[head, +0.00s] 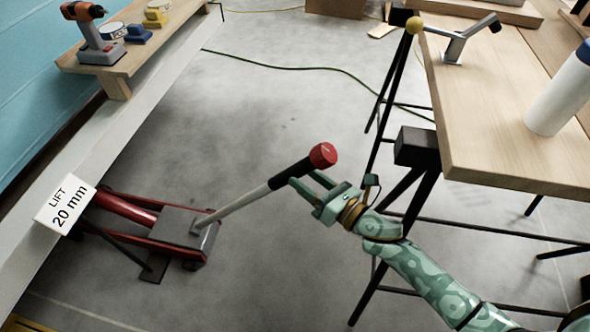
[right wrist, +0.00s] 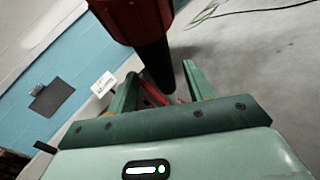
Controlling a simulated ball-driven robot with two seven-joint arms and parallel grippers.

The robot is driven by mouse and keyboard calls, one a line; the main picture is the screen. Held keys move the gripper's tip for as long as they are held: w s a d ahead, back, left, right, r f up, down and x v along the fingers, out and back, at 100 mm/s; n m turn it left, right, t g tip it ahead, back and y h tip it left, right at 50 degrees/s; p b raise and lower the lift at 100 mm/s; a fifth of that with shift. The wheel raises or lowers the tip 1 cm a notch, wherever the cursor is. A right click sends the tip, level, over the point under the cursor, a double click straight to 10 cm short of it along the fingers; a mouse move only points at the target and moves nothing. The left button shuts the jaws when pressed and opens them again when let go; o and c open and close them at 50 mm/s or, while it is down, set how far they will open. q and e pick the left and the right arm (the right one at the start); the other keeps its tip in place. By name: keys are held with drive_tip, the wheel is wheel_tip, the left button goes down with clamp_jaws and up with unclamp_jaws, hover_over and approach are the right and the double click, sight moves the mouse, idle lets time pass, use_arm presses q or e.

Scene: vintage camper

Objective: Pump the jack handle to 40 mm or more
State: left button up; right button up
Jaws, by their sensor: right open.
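The red floor jack (head: 125,212) sits on the grey floor at lower left. Its handle (head: 245,205) slants up to the right, ending in a black grip and a red knob (head: 322,155). A white sign (head: 66,204) beside it reads "LIFT 20 mm". My right gripper (head: 302,177) is open, its fingers pointing at the black grip just below the knob. In the right wrist view, the red knob (right wrist: 135,18) fills the top and the black grip (right wrist: 157,68) runs down between the open fingers (right wrist: 160,82); I cannot tell whether they touch. My left gripper is not in view.
A wooden workbench (head: 480,150) on black trestles stands at right, with a white bottle (head: 562,92) and a metal stand (head: 462,40). A shelf (head: 150,50) at upper left holds a drill (head: 92,35).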

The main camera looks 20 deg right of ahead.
sight(294, 171)
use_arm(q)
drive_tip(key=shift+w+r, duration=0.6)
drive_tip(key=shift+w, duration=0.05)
use_arm(e)
drive_tip(key=shift+x, duration=2.25)
clamp_jaws()
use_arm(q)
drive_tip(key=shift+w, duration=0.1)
